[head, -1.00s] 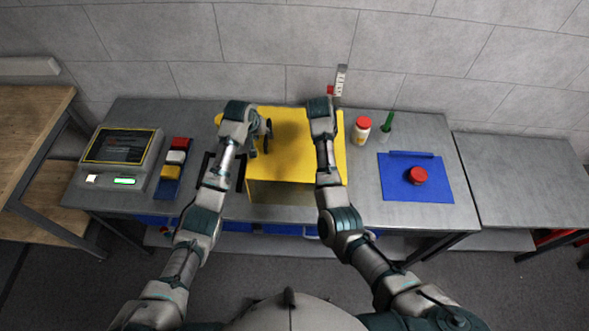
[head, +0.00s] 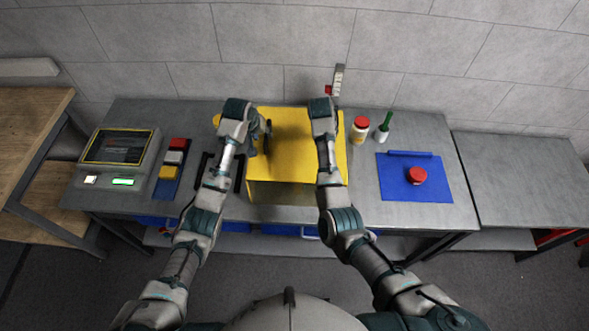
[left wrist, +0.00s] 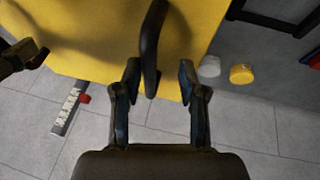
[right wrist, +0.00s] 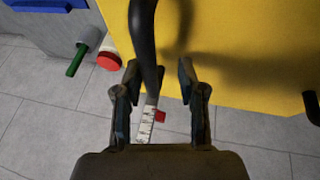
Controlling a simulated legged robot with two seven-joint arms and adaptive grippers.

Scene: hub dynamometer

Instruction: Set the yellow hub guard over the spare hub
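The yellow hub guard (head: 290,160) is a large box in the middle of the grey bench, with a dark handle at each side. My left gripper (head: 236,108) is at its left handle. In the left wrist view my left fingers (left wrist: 158,72) are apart, with the dark handle (left wrist: 151,45) between them and gaps showing. My right gripper (head: 322,106) is at the right side. In the right wrist view my right fingers (right wrist: 157,72) are apart around the other handle (right wrist: 144,40), which lies nearer the left finger. I cannot make out the spare hub in any view.
A red-capped bottle (head: 360,131), a green-handled item (head: 383,127) and a blue mat (head: 410,190) with a red round thing (head: 416,175) are at right. The wall is close behind.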

